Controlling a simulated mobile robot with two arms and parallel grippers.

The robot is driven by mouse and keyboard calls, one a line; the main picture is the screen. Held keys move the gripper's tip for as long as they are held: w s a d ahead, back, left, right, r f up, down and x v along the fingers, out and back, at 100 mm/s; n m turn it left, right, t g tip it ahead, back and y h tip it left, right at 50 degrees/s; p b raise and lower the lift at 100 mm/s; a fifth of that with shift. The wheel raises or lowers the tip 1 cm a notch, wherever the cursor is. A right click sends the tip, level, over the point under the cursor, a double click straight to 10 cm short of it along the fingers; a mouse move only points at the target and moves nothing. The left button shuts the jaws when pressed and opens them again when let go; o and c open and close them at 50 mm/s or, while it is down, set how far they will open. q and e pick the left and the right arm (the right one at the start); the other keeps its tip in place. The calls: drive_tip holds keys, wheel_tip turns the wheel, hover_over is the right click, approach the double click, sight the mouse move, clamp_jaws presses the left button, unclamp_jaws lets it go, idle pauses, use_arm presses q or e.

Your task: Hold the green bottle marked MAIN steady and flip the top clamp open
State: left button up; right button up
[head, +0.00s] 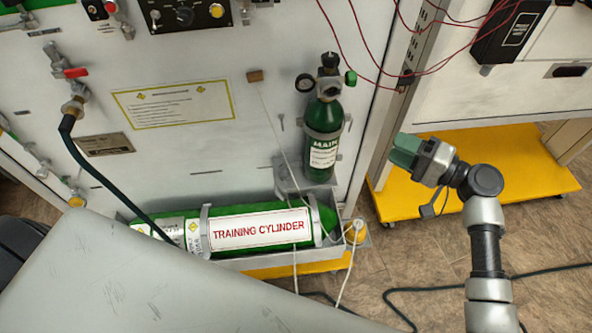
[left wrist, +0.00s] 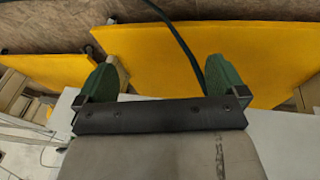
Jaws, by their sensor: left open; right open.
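The green bottle marked MAIN (head: 321,134) stands upright in a bracket against the white panel in the head view. I cannot tell whether that clamp is latched. My right gripper (head: 405,150) is to the right of the bottle, apart from it, open and empty with green fingers. My left gripper (left wrist: 160,82) shows only in the left wrist view, with its two green fingers wide apart and nothing between them. The bottle is not in the left wrist view.
A large green training cylinder (head: 262,229) lies in a tray below the bottle. A thin white cord (head: 276,128) runs down in front of the panel. Red wires (head: 440,66) hang at upper right. A yellow platform (head: 515,172) and a dark hose (head: 440,287) lie on the floor side.

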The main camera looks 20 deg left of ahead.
use_arm(q)
drive_tip(key=w+d+r+n+t, duration=0.2)
drive_tip(key=w+r+n+t, duration=0.1)
drive_tip(key=w+r+n, duration=0.5)
drive_tip(key=n+t+h, duration=0.2)
drive_tip(key=n+t, duration=0.8)
drive_tip(key=n, duration=1.3)
approach(312, 153)
drive_tip(key=f, duration=0.1)
drive_tip(key=a+f, duration=0.2)
drive_tip(key=shift+f, duration=0.4)
drive_tip(key=w+d+r+m, duration=0.1)
drive_tip(key=w, duration=0.3)
drive_tip(key=w+d+r+m+h, duration=0.1)
drive_tip(key=w+d, duration=0.1)
drive_tip(key=w, duration=0.2)
drive_tip(key=w+d+r+m+h, duration=0.1)
drive_tip(key=w, duration=0.3)
drive_tip(key=shift+w+d+r, duration=0.1)
drive_tip(key=shift+w+d, duration=0.15)
drive_tip(key=shift+d, duration=0.15)
drive_tip(key=shift+c, duration=0.5)
drive_tip(key=c, duration=1.6)
